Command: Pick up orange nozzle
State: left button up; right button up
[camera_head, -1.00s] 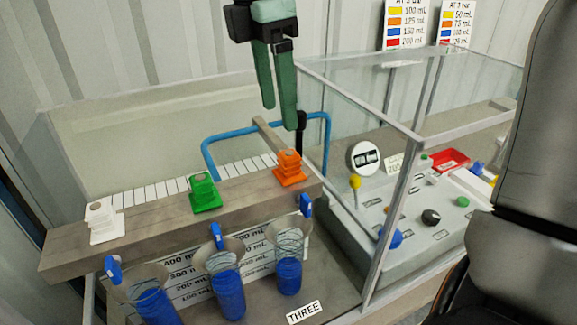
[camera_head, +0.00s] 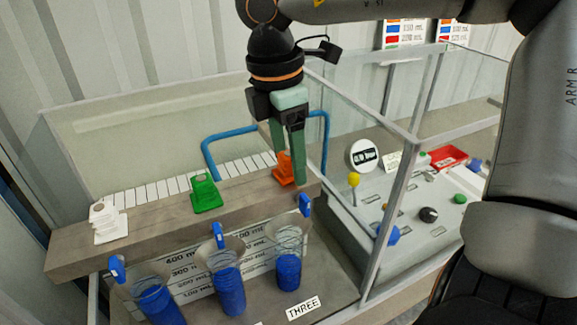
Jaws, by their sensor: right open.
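The orange nozzle (camera_head: 283,170) stands on the wooden beam (camera_head: 150,222) at its right end, partly hidden by my gripper. My right gripper (camera_head: 290,168) points down over it. Its green fingers are open, one behind or at the nozzle's far side and one in front to the right; I cannot tell whether they touch it. A green nozzle (camera_head: 205,192) stands at the beam's middle and a white nozzle (camera_head: 106,220) at its left end. My left gripper is not in view.
A blue pipe (camera_head: 213,141) loops behind the beam. A clear-walled frame (camera_head: 395,205) and a control panel (camera_head: 430,228) with knobs stand close at the right.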

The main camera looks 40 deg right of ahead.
grip_shut()
dwell(0.4)
jog(key=shift+r, duration=0.15)
